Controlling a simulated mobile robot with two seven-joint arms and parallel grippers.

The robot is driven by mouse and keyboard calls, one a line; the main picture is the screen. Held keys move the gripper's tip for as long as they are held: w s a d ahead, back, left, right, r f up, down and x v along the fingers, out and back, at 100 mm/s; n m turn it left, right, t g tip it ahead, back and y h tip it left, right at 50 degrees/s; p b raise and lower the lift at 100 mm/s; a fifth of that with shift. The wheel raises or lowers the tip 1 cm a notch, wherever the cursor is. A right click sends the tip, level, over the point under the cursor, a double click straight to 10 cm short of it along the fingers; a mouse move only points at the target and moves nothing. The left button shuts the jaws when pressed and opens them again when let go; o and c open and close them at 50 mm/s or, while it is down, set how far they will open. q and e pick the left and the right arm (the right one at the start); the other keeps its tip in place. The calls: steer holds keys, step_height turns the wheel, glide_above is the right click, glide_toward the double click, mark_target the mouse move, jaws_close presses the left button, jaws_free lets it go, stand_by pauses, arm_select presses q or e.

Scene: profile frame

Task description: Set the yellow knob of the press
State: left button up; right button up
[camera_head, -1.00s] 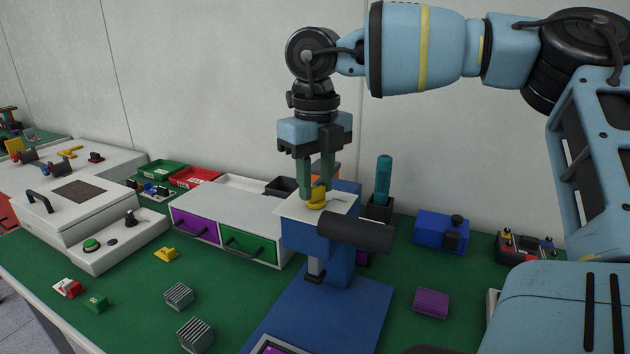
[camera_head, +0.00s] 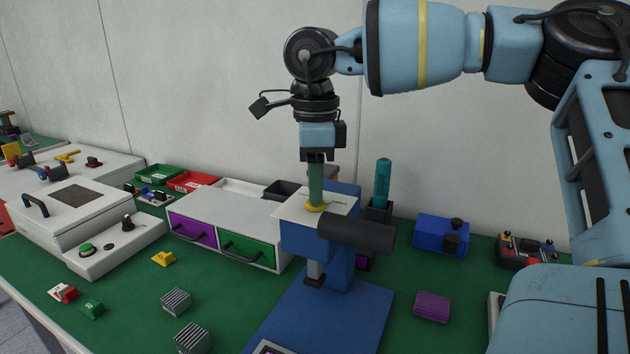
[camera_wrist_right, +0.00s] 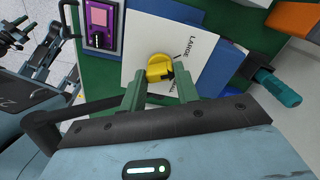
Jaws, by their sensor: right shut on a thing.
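The blue press (camera_head: 320,302) stands on the green table with a white plate (camera_head: 288,206) on top. The yellow knob (camera_head: 313,209) sits on that plate; in the head view its upper part is hidden by my fingers. My right gripper (camera_head: 315,198) points straight down and is shut on the knob. In the right wrist view the yellow knob (camera_wrist_right: 160,68) lies between the green fingertips (camera_wrist_right: 160,84), beside a dark line mark. The word "LARGE" is printed on the plate; a second label is partly covered by a finger. My left gripper is not in view.
A dark cylinder (camera_head: 357,234) juts from the press front. A drawer unit (camera_head: 225,212) stands to the left, a teal-handled tool (camera_head: 382,183) in a black holder behind right, and a blue box (camera_head: 441,232) farther right. Small blocks lie at front left.

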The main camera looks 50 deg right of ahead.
steer(key=shift+n, duration=1.2)
steer(key=o, duration=1)
steer(key=shift+r, duration=3.95)
